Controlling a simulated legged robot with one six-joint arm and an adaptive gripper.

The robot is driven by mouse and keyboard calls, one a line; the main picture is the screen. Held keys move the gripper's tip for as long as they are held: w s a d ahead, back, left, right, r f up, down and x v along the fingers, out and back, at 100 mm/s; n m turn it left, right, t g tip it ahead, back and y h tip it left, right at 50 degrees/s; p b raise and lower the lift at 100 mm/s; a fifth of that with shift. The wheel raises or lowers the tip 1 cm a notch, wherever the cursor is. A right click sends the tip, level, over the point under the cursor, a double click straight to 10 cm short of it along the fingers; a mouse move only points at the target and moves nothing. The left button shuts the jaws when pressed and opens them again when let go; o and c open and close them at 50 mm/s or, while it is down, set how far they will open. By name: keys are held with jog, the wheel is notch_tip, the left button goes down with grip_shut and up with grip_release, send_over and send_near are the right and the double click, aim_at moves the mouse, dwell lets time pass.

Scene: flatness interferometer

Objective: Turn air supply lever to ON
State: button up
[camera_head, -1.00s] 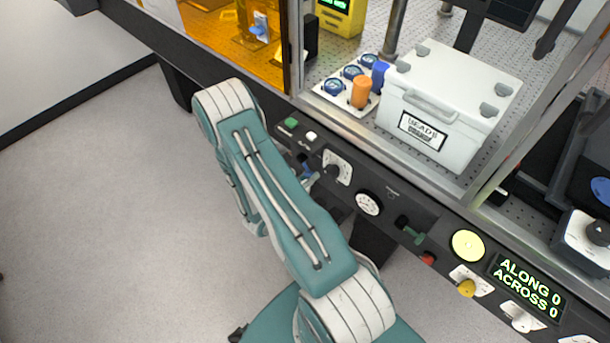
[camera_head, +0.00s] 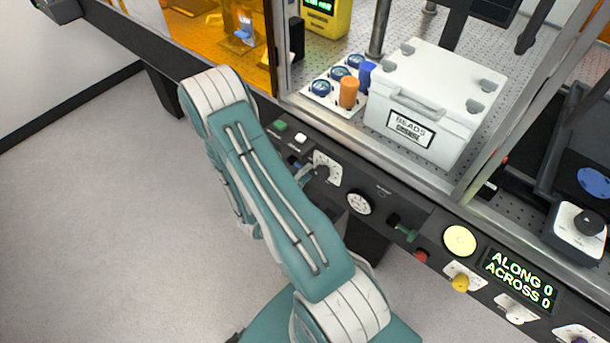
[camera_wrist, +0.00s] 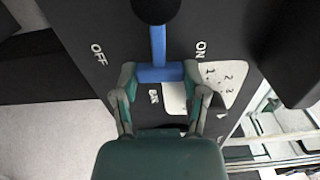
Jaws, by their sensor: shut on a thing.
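The air supply lever (camera_wrist: 158,45) is blue, with a shaft running up the wrist view from a blue crosspiece. A black ball (camera_wrist: 156,8) is at the shaft's upper end, cut by the frame edge. The OFF mark (camera_wrist: 98,54) lies left of the lever and the ON mark (camera_wrist: 200,50) right of it; the shaft points between them. My gripper (camera_wrist: 160,76) has a fingertip on each side of the blue crosspiece and is shut on it.
Green and white buttons (camera_head: 300,138) are close above. Open floor lies left.

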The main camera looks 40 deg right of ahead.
jog(key=shift+w+r+n, duration=0.15)
jog(key=shift+r+n, duration=0.1)
jog(key=shift+n, duration=0.25)
jog(key=o, duration=1.2)
jog(key=shift+c, duration=0.2)
jog(key=s+a, duration=0.1)
jog(key=a, duration=1.1)
jog(key=shift+f, duration=0.1)
